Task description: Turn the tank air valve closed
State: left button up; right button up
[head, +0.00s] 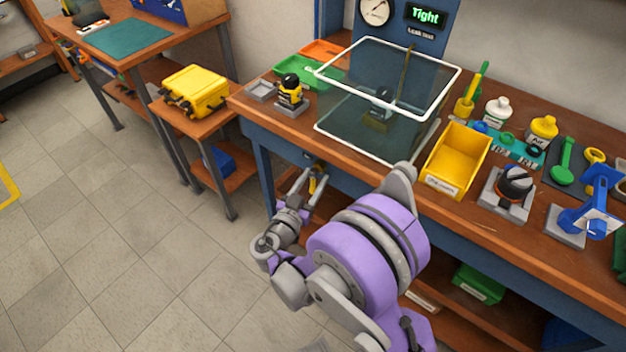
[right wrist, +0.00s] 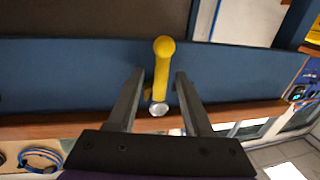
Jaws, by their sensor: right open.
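The tank air valve has a yellow lever handle (right wrist: 163,62) with a silver round hub (right wrist: 158,109) below it, against the blue front of the workbench. In the right wrist view the lever points up the picture, tilted very slightly. My right gripper (right wrist: 160,75) is open, with one finger on each side of the lever and a gap visible on both sides. In the head view the right gripper (head: 311,177) is at the bench's front edge, below the clear tank (head: 362,143), and a bit of the yellow lever (head: 313,185) shows between its fingers. My left gripper is out of view.
The workbench top (head: 452,212) overhangs the valve. On it stand a yellow bin (head: 458,160), a black-knobbed regulator (head: 515,183) and a blue stand (head: 590,212). A display reads "Tight" (head: 426,16). A side table with a yellow case (head: 196,88) is at left; the floor there is clear.

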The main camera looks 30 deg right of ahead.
jog(key=shift+c, duration=0.3)
grip_shut()
dwell(1.1)
